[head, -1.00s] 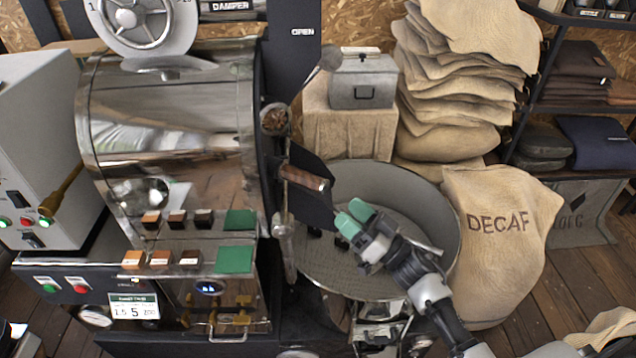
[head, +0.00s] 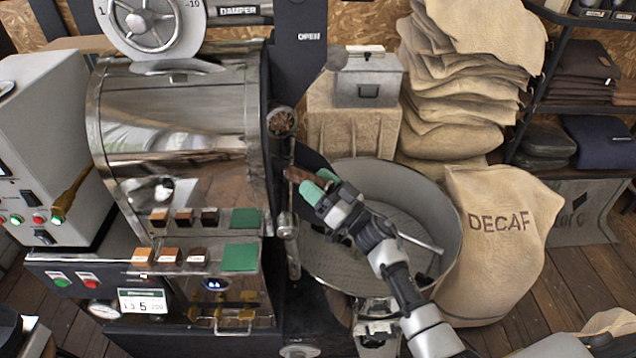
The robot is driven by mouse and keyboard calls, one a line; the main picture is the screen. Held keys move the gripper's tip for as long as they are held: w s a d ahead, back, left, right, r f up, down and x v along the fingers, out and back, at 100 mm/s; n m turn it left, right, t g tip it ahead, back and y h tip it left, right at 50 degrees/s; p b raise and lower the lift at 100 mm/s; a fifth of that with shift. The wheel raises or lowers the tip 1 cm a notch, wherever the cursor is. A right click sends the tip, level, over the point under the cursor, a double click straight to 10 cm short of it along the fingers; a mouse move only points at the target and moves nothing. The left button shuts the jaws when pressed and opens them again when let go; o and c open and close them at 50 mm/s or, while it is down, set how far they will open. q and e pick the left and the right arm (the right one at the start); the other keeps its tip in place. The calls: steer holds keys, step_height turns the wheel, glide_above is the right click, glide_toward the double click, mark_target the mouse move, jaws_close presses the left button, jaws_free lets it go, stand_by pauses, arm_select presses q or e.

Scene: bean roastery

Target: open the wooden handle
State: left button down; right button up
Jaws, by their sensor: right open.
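The wooden handle (head: 294,174) is a short brown grip on the dark door at the right end of the shiny roaster drum (head: 185,130). Its right end is hidden behind my right gripper (head: 318,188). My right gripper has green fingertips and is open, with the tips at the handle. I cannot tell whether they touch it or sit around it. My left gripper is not in view.
A round metal cooling tray (head: 440,210) lies below and behind my right arm. A DECAF sack (head: 505,222) stands to its right. A grey box (head: 367,80) on a burlap-covered block (head: 350,130) stands behind.

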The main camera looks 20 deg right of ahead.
jaws_close()
steer(key=shift+s+d, duration=0.2)
steer(key=s+d+p, duration=0.4)
steer(key=s+d, duration=0.2)
steer(key=s, duration=0.1)
steer(key=shift+s+d, duration=0.2)
steer(key=shift+s, duration=0.05)
jaws_free()
